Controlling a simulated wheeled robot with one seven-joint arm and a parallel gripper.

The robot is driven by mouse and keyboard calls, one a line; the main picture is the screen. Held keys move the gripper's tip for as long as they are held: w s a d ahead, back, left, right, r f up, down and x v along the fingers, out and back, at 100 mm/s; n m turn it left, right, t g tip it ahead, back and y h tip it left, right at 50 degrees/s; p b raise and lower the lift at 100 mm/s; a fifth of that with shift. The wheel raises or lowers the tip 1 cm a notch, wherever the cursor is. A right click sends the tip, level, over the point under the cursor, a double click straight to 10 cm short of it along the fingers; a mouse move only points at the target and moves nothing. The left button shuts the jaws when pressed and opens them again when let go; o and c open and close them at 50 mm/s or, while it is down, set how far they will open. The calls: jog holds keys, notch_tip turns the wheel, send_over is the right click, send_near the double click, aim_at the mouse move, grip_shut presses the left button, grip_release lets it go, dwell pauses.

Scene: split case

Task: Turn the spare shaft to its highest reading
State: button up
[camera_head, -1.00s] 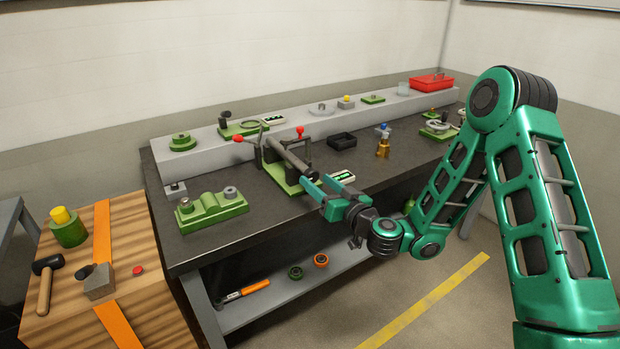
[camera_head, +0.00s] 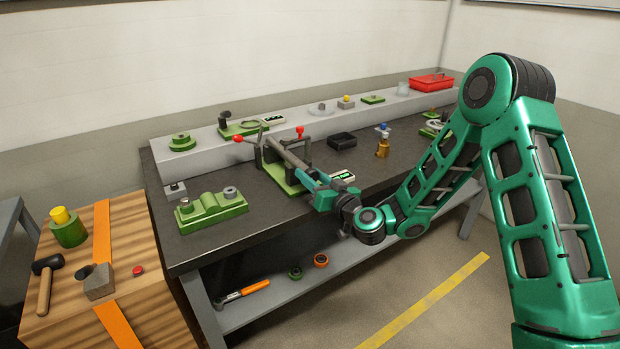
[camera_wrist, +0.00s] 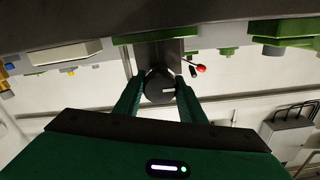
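The grey shaft (camera_head: 291,158) lies in a fixture on a green base (camera_head: 274,172) on the dark bench, its near end pointing toward my arm. My gripper (camera_head: 318,190) is at that near end, in line with the shaft. In the wrist view, the dark round shaft end (camera_wrist: 158,87) with a short white mark lies between the two fingers (camera_wrist: 160,92). The fingers look close to its sides, but I cannot tell whether they grip it. A small readout with a green display (camera_head: 343,177) stands right of the fixture; its value is too small to read.
A green block (camera_head: 211,211) with fittings is to the left, a black tray (camera_head: 342,140) and a brass part (camera_head: 383,148) to the right. A raised grey shelf (camera_head: 220,147) runs behind. Bare bench lies in front.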

jog(key=c, duration=0.4)
jog(key=shift+a, duration=0.2)
jog(key=shift+c, duration=0.2)
jog(key=shift+d, duration=0.15)
